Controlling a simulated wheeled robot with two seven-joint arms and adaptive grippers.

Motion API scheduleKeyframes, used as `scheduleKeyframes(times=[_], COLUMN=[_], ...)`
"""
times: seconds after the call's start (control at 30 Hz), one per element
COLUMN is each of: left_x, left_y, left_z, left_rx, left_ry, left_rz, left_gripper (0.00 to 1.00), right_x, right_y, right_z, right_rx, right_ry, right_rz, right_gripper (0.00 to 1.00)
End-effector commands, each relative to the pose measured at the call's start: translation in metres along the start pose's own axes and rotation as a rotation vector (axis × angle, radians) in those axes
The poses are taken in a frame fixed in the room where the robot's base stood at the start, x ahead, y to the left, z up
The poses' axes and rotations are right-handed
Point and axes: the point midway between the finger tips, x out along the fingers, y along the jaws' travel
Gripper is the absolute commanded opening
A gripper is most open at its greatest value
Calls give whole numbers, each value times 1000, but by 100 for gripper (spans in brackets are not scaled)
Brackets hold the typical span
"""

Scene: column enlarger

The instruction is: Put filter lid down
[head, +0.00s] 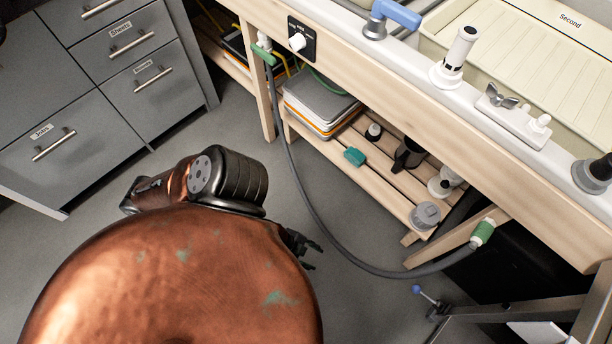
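I cannot make out a thing that is surely the filter lid. A grey round lid-like piece (426,214) sits at the front end of the slatted lower shelf, but I cannot tell whether it is the filter lid. My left gripper (310,254) shows only as dark fingertips past my copper-coloured arm, over the floor and left of the shelf. The arm hides the rest of it. I cannot tell whether it is open or holds anything. My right gripper is out of view.
The wooden slatted shelf (393,188) bears stacked trays (318,105), a teal block (355,156) and a dark jug (408,154). A grey hose (305,193) loops down in front. Above is a sink bench with a cream tray (540,60). Grey drawers (75,125) stand left; floor between is clear.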

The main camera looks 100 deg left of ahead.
Motion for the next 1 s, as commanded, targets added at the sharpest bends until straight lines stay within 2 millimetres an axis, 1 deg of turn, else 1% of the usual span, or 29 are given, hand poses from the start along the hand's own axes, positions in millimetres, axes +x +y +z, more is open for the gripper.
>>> scheduleKeyframes(times=[0.03,0.1,0.2,0.27,1.0], left_x=[-11,-22,-32,-35,-35], left_y=[15,31,44,48,50], left_z=[-3,-10,-16,-19,-20], left_rx=[-115,-246,-364,-399,-410], left_ry=[25,55,79,87,88], left_rz=[41,89,132,144,149], left_gripper=[39,39,39,39,39], right_x=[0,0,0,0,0], right_y=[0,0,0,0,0], right_z=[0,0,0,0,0], right_rx=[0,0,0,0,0], right_ry=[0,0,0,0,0], right_rz=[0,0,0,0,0], right_gripper=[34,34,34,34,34])
